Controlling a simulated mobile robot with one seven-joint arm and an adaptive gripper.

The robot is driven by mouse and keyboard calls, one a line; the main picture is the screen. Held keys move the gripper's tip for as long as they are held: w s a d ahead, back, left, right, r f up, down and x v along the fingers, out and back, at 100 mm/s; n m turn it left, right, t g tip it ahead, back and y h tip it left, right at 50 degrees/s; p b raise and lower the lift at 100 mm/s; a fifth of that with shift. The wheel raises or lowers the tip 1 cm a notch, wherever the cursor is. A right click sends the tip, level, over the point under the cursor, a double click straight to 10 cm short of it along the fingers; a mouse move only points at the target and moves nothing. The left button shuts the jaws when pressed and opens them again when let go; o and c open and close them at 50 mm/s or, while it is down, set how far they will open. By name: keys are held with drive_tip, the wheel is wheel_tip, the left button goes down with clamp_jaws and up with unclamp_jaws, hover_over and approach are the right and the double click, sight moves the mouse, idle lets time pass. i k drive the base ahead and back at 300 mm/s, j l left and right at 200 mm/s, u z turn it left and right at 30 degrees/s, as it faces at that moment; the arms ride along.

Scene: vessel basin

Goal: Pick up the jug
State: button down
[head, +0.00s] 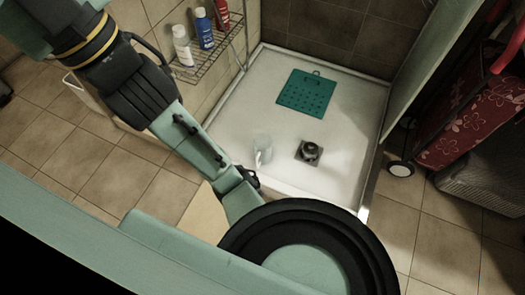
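The jug (262,151) is a small, clear, pale vessel standing in the white shower basin (345,190), left of the drain. Its handle shows faintly at its front side. My gripper (241,190) reaches in from the upper left, close to the camera, and its tip appears just below and in front of the jug in the picture. I see no contact with the jug. The fingers are seen from the side and overlap, so their gap is hidden. A dark round object (309,151) sits at the square drain, right of the jug.
A green mat (306,93) lies at the back of the basin. A wire rack (212,58) with bottles hangs on the left wall. A glass panel edges the right side. A red floral trolley (478,120) stands beyond it. Tan tiled floor lies left.

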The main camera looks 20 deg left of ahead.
sight(262, 143)
drive_tip(key=i+l, duration=0.1)
drive_tip(key=l, duration=0.35)
drive_tip(key=i+l, duration=0.15)
drive_tip(key=l, duration=0.25)
drive_tip(key=i+l, duration=0.1)
drive_tip(key=l, duration=0.35)
drive_tip(key=i+l, duration=0.1)
drive_tip(key=l, duration=0.3)
drive_tip(key=l+u, duration=0.1)
drive_tip(key=u, duration=0.3)
drive_tip(key=l+u, duration=0.15)
drive_tip(key=u, duration=0.25)
drive_tip(key=l+u, duration=0.15)
drive_tip(key=u, duration=0.25)
drive_tip(key=i, duration=0.05)
